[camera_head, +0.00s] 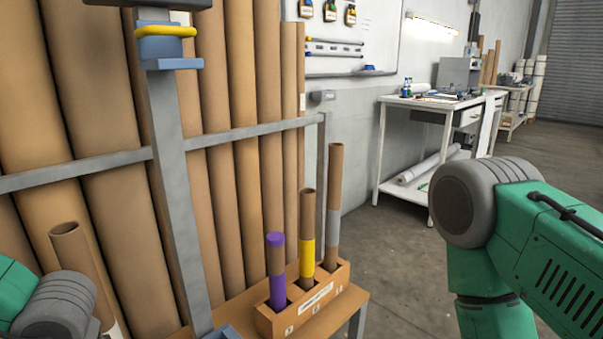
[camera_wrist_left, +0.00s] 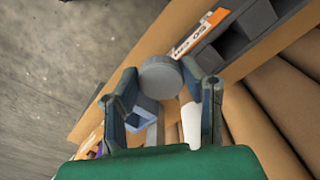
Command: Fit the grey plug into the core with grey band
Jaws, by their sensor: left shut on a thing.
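The core with the grey band (camera_head: 334,185) stands upright at the right end of a wooden holder (camera_head: 330,292) in the head view. Its top looks open. The grey plug (camera_wrist_left: 160,75) is a round grey disc in the left wrist view. My left gripper (camera_wrist_left: 162,84) is shut on it, one finger on each side. In the head view only part of my left arm shows at the lower left; that gripper and the plug are out of sight there. My right arm shows at the right, its gripper out of view.
A yellow-banded core (camera_head: 307,230) and a purple-banded core (camera_head: 277,280) with a purple top stand in the same holder. A grey post (camera_head: 168,170) and rail stand before tall brown tubes (camera_head: 245,150). Floor (camera_head: 390,270) right of the holder is clear.

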